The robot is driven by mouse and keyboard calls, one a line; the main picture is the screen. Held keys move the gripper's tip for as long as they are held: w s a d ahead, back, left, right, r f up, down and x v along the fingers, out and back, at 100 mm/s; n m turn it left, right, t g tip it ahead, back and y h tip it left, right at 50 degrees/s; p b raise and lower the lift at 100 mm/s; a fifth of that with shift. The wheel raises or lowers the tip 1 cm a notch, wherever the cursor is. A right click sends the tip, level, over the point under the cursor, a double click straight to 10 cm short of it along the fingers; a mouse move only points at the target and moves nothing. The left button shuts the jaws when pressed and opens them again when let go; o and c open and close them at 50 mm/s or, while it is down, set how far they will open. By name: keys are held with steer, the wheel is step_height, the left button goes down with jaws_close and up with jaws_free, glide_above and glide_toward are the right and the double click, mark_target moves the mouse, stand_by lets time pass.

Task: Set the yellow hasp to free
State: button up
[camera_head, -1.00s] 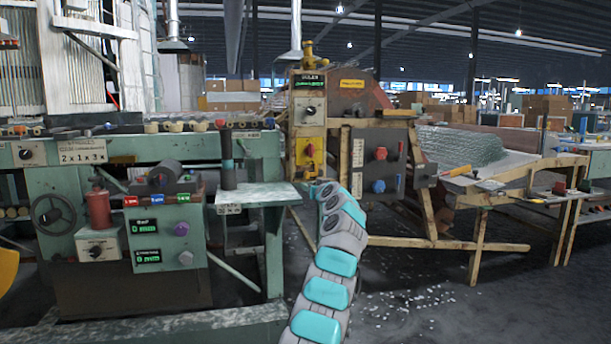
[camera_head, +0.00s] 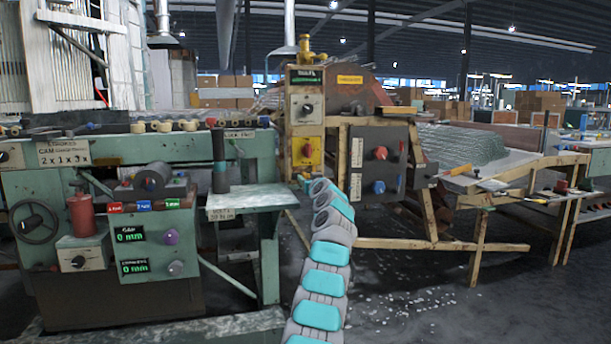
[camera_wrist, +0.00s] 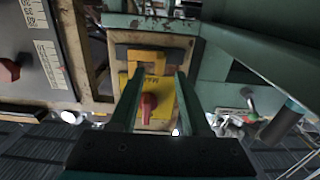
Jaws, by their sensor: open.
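A yellow panel with a red knob (camera_head: 307,150) is on the cream post (camera_head: 292,122) in the head view. In the wrist view the red knob (camera_wrist: 148,104) sits on the yellow plate (camera_wrist: 162,100). A yellow bracket-shaped piece, seemingly the hasp (camera_wrist: 147,56), is beyond the knob, against a dark bar. My gripper (camera_wrist: 154,76) is open. Its two fingers reach toward the panel, one on either side of the knob and plate. I cannot tell whether they touch anything. In the head view my arm's end is just below the panel, and its fingers are not clear.
A grey box with red and blue knobs (camera_head: 377,165) stands to the right of the post. A green machine (camera_head: 110,255) with a small metal table (camera_head: 252,199) is to the left. A wooden frame (camera_head: 450,243) runs right. The floor at lower right is mostly clear.

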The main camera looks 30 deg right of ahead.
mark_target(305, 175)
steer(key=shift+w+d+r+p, duration=0.15)
steer(key=shift+w+d+p, duration=0.05)
steer(key=shift+w+p, duration=0.2)
steer(key=shift+w+d+r+p, duration=0.15)
steer(key=shift+w+p, duration=0.1)
steer(key=shift+w, duration=0.15)
steer(key=shift+w+d+f+p, duration=0.15)
steer(key=shift+w+f+p, duration=0.05)
steer(key=shift+w+p, duration=0.5)
steer(key=shift+w, duration=0.1)
jaws_close()
stand_by(0.7)
